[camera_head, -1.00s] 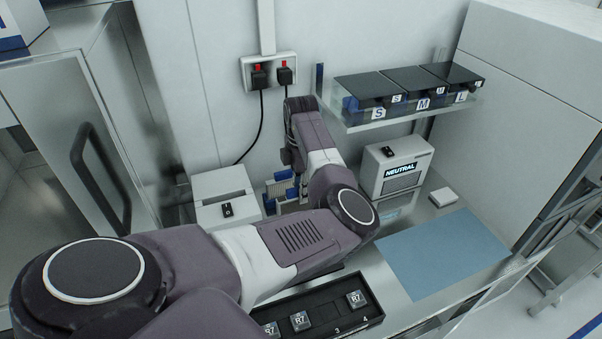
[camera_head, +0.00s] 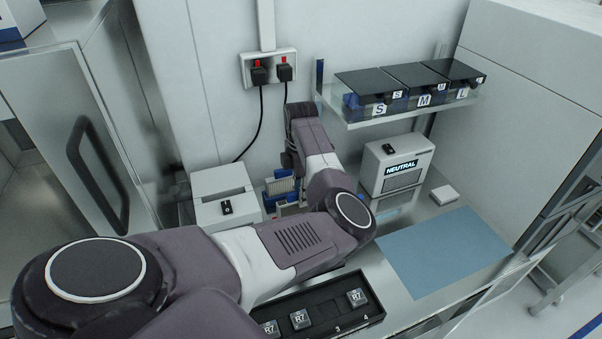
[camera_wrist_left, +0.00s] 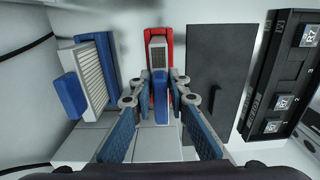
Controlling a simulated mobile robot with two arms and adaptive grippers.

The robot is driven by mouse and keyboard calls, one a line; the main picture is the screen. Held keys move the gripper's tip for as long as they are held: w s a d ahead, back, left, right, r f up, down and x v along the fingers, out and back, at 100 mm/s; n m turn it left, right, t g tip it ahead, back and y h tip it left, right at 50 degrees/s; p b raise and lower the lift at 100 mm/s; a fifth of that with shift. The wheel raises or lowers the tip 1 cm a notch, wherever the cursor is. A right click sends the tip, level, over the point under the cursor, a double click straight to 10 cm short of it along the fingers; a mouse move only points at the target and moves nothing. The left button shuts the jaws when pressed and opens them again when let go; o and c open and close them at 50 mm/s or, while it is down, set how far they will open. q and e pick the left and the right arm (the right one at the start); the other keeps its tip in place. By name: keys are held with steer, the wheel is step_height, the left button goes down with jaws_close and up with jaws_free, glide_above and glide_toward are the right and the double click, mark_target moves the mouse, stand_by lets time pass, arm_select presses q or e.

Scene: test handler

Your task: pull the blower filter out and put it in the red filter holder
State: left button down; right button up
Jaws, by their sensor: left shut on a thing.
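My left gripper (camera_wrist_left: 161,102) is shut on the blue grip of a filter (camera_wrist_left: 158,54), whose grey mesh part points away from me. The red filter holder (camera_wrist_left: 164,36) is right around or behind that mesh part in the left wrist view; I cannot tell whether the filter is seated in it. The blower may be the white box labelled NEUTRAL (camera_head: 400,165), but I cannot tell. My right gripper is not in view.
A second filter (camera_wrist_left: 90,74) with a blue frame stands left of the gripper; blue parts also show in the head view (camera_head: 281,187). A dark plate (camera_wrist_left: 222,75) and a black tray (camera_head: 330,312) with R7 pieces lie nearby. A blue mat (camera_head: 445,250) is clear.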

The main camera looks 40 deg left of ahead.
arm_select(q)
steer(key=shift+f, duration=0.6)
steer(key=c, duration=1.8)
jaws_free()
steer(key=shift+o, duration=0.2)
steer(key=shift+r, duration=0.1)
step_height(320, 180, up, 12)
steer(key=shift+f, duration=0.1)
